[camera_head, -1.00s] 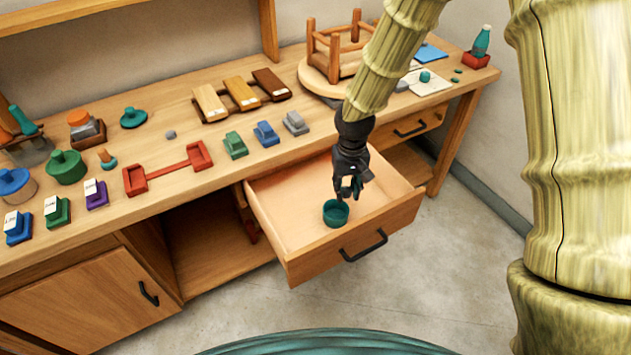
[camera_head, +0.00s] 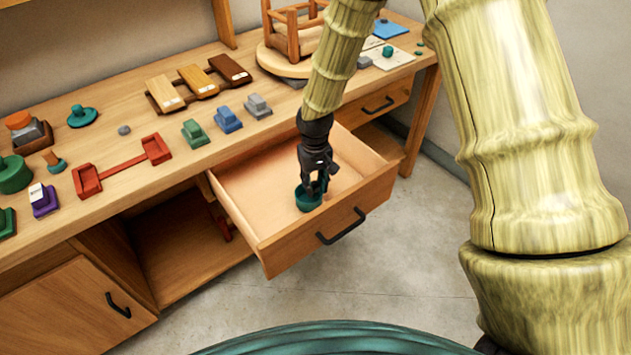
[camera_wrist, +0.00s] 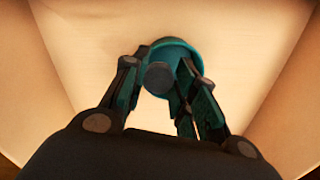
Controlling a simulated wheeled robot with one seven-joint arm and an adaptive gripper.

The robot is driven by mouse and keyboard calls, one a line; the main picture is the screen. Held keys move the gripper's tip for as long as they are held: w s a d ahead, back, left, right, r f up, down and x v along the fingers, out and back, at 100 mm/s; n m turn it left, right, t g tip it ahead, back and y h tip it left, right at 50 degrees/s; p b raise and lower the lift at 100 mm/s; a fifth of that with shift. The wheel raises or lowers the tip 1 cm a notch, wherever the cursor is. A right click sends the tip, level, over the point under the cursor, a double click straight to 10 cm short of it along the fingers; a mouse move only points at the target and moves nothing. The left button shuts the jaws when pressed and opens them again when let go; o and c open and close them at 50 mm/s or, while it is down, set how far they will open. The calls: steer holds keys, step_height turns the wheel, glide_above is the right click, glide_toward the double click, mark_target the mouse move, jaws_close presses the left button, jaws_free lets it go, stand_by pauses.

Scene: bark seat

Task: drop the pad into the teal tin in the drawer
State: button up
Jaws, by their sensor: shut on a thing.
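The teal tin (camera_head: 307,201) stands in the open drawer (camera_head: 258,180). It also shows in the wrist view (camera_wrist: 184,46), just beyond my fingers. My gripper (camera_head: 316,186) points down right over the tin, its fingertips at or near the rim. In the wrist view a small round dark grey pad (camera_wrist: 158,76) sits between my fingers, and my gripper is shut on it. The pad shows in front of the tin's opening there. I cannot tell whether it is above the rim or inside. In the head view my fingers hide the pad.
The drawer's front with its black handle (camera_head: 341,226) and its side walls surround my gripper; its floor around the tin is bare. The bench above holds a red double-ended holder (camera_head: 122,168), several coloured blocks and a small grey piece (camera_head: 124,130). A wooden stool (camera_head: 290,30) stands behind.

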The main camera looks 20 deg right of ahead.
steer(key=shift+f, duration=0.5)
steer(key=o, duration=0.7)
steer(key=shift+r, duration=0.1)
step_height(320, 180, up, 12)
stand_by(0.6)
